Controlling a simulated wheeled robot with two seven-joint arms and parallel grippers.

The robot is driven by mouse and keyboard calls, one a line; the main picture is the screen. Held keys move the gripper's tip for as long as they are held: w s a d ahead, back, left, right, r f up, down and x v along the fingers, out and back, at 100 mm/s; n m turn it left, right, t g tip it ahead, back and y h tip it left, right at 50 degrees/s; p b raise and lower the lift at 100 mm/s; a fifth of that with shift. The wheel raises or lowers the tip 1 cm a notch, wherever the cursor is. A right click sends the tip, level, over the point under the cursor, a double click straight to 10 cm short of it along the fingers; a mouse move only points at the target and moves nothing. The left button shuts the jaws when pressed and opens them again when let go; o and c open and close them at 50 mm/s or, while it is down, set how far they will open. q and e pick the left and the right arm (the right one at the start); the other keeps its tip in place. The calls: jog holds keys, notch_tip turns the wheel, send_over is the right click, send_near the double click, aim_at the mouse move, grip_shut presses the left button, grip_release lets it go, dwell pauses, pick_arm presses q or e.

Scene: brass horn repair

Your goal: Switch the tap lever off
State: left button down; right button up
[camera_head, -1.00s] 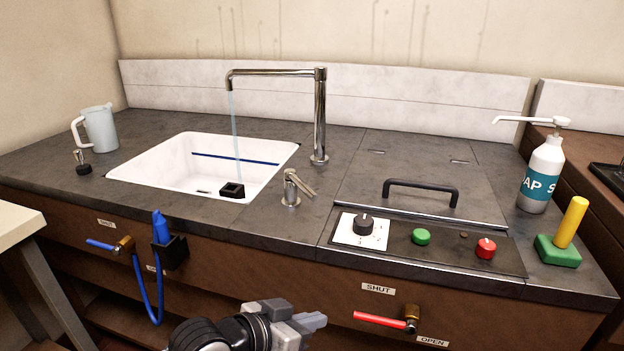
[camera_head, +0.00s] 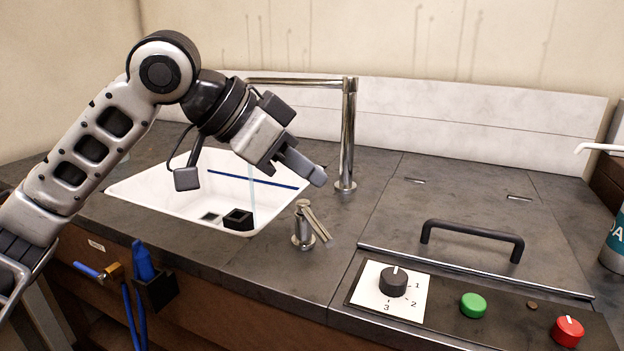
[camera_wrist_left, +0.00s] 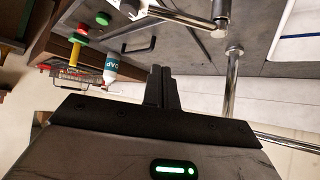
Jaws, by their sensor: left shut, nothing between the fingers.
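The chrome tap lever (camera_head: 303,230) stands on the counter right of the sink, its handle slanting down to the right. The tall tap (camera_head: 347,140) rises behind it, and a thin stream of water (camera_head: 252,185) falls into the white sink (camera_head: 140,188). My left gripper (camera_head: 318,178) is shut and empty, above the lever in the picture and apart from it. In the left wrist view my shut fingers (camera_wrist_left: 161,78) are at the middle, with the tap post (camera_wrist_left: 231,85) to their right and the lever (camera_wrist_left: 185,16) at the top edge. My right gripper is out of view.
A black bar handle (camera_head: 470,232) stands on a counter panel to the right. In front of it are a black dial (camera_head: 393,281), a green button (camera_head: 473,305) and a red knob (camera_head: 568,330). A black block (camera_head: 238,219) sits in the sink.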

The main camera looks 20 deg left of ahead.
aim_at(323, 227)
pick_arm(q)
jog(key=shift+w+d+f+b, duration=0.25)
jog(key=shift+d+f+b, duration=0.05)
jog(key=shift+f, duration=0.9)
jog(key=shift+w+d+f+b, duration=0.25)
jog(key=shift+d+f+b, duration=0.05)
jog(key=shift+f, duration=0.85)
jog(key=shift+w+d+f+b, duration=0.25)
jog(key=shift+d+f+b, duration=0.05)
jog(key=shift+f, duration=0.9)
